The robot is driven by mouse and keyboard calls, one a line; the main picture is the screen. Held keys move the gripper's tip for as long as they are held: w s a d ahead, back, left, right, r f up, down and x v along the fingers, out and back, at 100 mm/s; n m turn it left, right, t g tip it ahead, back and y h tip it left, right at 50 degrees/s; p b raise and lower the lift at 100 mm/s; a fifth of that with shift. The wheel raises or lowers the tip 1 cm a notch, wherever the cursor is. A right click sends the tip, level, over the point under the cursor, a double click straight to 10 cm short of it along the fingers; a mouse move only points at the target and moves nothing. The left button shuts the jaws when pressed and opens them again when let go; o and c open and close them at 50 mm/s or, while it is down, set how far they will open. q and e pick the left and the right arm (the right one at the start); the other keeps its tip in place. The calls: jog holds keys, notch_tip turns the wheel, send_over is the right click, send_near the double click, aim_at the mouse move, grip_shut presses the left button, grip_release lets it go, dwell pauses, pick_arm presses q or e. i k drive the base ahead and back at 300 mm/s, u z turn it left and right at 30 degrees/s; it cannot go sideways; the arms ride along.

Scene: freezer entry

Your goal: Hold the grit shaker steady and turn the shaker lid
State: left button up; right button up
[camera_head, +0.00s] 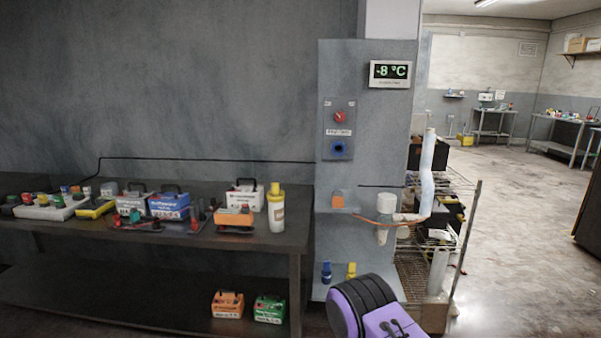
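A white bottle (276,212) with a yellow lid (275,188) stands upright near the right end of the dark bench. A clear jar (383,234) with a white lid (386,203) sits on the grey panel, with an orange cord beside it. I cannot tell for sure which of the two is the grit shaker. Both lids appear seated on their containers. Neither of my gripper tips shows in the head view, and nothing is touching either container.
The dark bench (290,235) holds several battery-like boxes and tools left of the bottle. The grey panel (340,270) rises at its right end. A wire rack (410,275) stands right of it. A purple and black part (368,308) fills the bottom centre. Open floor (520,240) lies right.

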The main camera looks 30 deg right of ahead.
aim_at(275, 190)
jog(key=u, duration=0.55)
jog(key=k, duration=0.2)
jog(key=z, duration=1.6)
jog(key=i, duration=0.75)
jog(key=z, duration=0.1)
